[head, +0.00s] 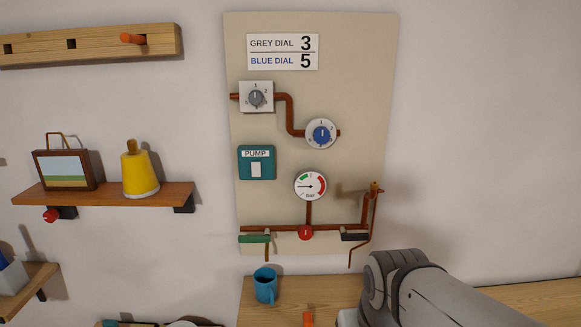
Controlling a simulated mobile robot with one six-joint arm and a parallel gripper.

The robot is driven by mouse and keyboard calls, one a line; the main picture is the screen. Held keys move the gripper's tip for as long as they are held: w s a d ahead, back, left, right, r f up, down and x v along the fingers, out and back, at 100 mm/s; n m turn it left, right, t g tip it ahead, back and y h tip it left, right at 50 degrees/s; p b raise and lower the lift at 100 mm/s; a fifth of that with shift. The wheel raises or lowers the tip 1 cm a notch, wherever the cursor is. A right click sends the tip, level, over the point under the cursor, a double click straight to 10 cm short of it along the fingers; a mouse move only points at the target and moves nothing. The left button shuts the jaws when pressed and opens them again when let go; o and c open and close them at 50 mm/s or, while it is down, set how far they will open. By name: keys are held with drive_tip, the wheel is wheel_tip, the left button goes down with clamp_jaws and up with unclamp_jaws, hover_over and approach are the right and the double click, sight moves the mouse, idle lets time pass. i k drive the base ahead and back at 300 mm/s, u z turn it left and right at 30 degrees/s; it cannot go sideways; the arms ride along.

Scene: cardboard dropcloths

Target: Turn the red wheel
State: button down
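A small round red wheel (305,232) sits on the copper pipe near the bottom of the beige wall panel (345,60), below the gauge. It has a pale mark near its centre. A green lever (254,238) is to its left and a black lever (354,236) to its right. My grey arm enters at the lower right, and its bend stands below and right of the wheel, apart from it in the picture. My gripper's fingers are not in view.
The panel also holds a white pressure gauge (311,185), a grey dial (255,97), a blue dial (321,133) and a teal pump switch (257,163). A blue mug (265,285) stands on the wooden counter (340,287) below. A shelf (105,194) is on the left.

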sight(305, 234)
drive_tip(key=u, duration=2.7)
drive_tip(key=i, duration=0.95)
drive_tip(key=z, duration=2.85)
